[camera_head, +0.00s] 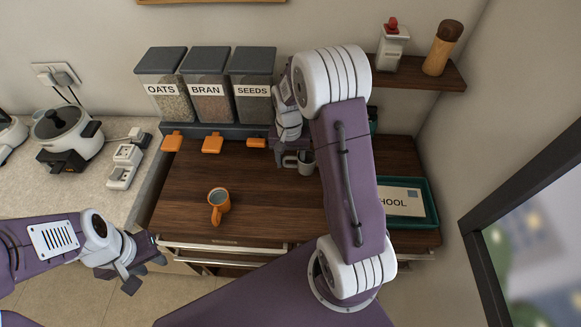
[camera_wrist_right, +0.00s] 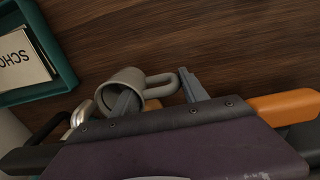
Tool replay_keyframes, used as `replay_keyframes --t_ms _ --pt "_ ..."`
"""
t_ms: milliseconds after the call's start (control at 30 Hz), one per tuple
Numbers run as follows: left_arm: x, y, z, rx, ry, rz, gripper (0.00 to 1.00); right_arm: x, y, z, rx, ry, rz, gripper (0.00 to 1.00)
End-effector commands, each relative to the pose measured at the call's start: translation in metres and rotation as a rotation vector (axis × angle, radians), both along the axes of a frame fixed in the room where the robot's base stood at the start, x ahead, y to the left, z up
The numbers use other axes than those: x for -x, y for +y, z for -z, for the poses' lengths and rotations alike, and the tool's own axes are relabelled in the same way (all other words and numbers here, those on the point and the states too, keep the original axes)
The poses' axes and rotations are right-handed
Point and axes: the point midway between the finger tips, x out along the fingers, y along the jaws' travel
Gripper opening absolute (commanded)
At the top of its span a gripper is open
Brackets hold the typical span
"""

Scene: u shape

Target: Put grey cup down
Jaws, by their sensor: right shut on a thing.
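I cannot tell whether the cup touches the wood. My left gripper (camera_head: 147,270) is empty and looks open, in front of the cabinet's left front corner.
An orange cup (camera_head: 221,200) stands left of centre on the wooden top. Dispensers labelled OATS (camera_head: 165,88), BRAN (camera_head: 208,90) and SEEDS (camera_head: 251,92) stand behind, with orange parts jutting forward. A teal tray (camera_head: 432,205) with an envelope is at right. The wood around the orange cup is clear.

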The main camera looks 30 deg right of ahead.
Motion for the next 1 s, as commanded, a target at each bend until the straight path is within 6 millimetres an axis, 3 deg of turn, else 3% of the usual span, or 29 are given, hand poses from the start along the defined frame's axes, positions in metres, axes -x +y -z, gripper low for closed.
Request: replay_keyframes --t_ms 233,400,833,867,933,1000 --pt "0.000 0.000 0.000 0.000 0.000 0.000 0.34 0.000 0.001 0.012 0.000 0.000 0.000 0.00" --pt "0.000 0.000 -0.001 0.000 0.000 0.000 0.34 0.001 0.001 0.042 -0.001 0.003 0.001 0.00" --pt "0.000 0.000 -0.001 0.000 0.000 0.000 0.34 -0.003 -0.001 0.052 0.001 -0.001 0.001 0.00" --pt "0.000 0.000 -0.001 0.000 0.000 0.000 0.34 -0.003 -0.001 0.051 0.000 -0.001 0.001 0.57" --pt "0.000 0.000 -0.002 0.000 0.000 0.000 0.34 -0.003 -0.001 0.051 0.001 -0.001 0.001 0.73" --pt "0.000 0.000 -0.002 0.000 0.000 0.000 0.34 -0.003 -0.001 0.051 0.001 -0.001 0.001 0.73"
